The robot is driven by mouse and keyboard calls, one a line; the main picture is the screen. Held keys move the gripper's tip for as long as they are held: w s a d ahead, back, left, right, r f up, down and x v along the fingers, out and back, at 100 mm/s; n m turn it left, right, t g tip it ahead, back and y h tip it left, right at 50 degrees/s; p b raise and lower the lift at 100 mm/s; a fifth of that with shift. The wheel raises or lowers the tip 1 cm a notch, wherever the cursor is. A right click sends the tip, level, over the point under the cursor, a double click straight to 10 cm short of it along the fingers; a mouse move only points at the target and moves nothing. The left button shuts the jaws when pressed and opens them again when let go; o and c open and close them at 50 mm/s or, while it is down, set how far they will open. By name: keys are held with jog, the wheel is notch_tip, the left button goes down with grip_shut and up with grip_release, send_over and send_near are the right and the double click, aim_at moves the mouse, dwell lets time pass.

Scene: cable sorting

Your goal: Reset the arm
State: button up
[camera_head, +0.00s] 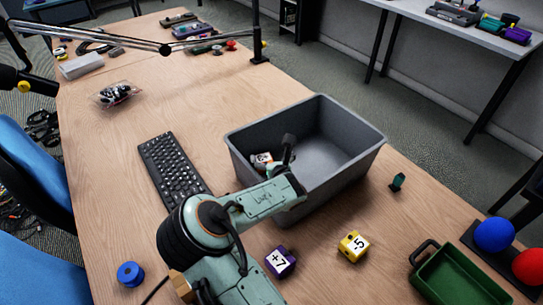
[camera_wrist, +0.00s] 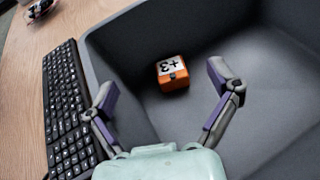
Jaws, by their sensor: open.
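My gripper (camera_wrist: 160,98) is open and empty over the grey bin (camera_wrist: 125,70). In the wrist view its two fingers are spread wide, with an orange block marked +3 (camera_wrist: 173,72) lying on the bin floor beyond them. In the head view the arm reaches over the near wall of the grey bin (camera_head: 350,165). There the gripper is largely hidden behind my own arm, and a small pale part of the block (camera_head: 262,158) shows inside the bin at the left.
A black keyboard (camera_head: 172,167) lies left of the bin. A purple +7 block (camera_head: 280,262), a yellow -5 block (camera_head: 353,246) and a dark green tray (camera_head: 455,280) are in front. A blue spool (camera_head: 130,274) lies at the near left. A lamp arm (camera_head: 110,40) crosses the back.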

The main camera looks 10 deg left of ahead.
jog(key=shift+s+d+r, duration=0.1)
jog(key=shift+s, duration=0.2)
